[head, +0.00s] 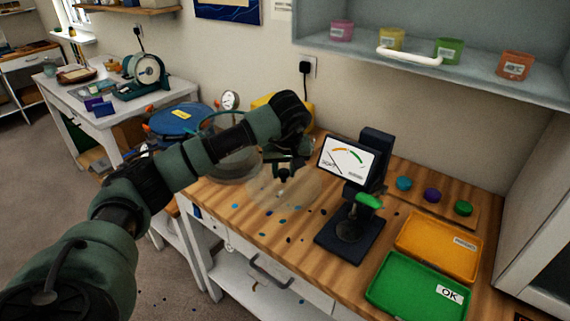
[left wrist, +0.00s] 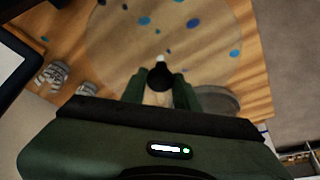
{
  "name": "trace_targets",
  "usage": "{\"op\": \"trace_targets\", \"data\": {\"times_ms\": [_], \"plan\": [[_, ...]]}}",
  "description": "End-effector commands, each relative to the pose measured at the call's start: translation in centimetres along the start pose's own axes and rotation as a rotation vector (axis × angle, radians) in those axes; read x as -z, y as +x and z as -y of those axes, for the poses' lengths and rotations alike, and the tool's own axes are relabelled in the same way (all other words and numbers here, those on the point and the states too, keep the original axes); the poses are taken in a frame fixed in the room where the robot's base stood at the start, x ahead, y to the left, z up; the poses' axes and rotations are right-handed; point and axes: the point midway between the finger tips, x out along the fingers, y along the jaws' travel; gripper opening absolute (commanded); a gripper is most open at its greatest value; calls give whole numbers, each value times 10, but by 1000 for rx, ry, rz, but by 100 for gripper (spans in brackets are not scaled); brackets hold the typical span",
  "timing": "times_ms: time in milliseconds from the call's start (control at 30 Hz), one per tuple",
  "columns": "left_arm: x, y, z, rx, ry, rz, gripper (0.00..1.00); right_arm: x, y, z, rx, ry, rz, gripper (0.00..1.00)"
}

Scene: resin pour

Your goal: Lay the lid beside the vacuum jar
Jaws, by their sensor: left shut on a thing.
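The lid (head: 273,194) is a clear round disc with a dark knob, over the left part of the wooden bench top. My left gripper (head: 285,173) points down and is shut on its knob. In the left wrist view the fingers (left wrist: 160,92) close on the dark knob, and the lid (left wrist: 205,45) spreads beyond them as a pale circle. I cannot tell whether the lid touches the bench. The clear vacuum jar (head: 232,164) with its teal rim stands left of the lid, partly hidden behind my left arm. My right gripper is not in view.
A dark stand with a gauge display (head: 346,160) is right of the lid. Orange (head: 438,246) and green (head: 416,290) trays lie farther right. Coloured spots dot the bench around the lid. A blue round-topped container (head: 180,120) is behind my arm. A shelf (head: 470,80) overhangs the right.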

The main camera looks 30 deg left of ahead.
Motion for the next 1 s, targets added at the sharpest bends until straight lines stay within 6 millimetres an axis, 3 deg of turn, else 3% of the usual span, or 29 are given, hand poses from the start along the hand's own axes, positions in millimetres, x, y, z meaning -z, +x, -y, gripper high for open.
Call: {"op": "trace_targets", "data": {"times_ms": [633,1000], "plan": [[-22,55,0,-1,0,-1,0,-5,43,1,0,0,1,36],[-24,61,0,-2,0,-2,0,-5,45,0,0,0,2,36]]}}
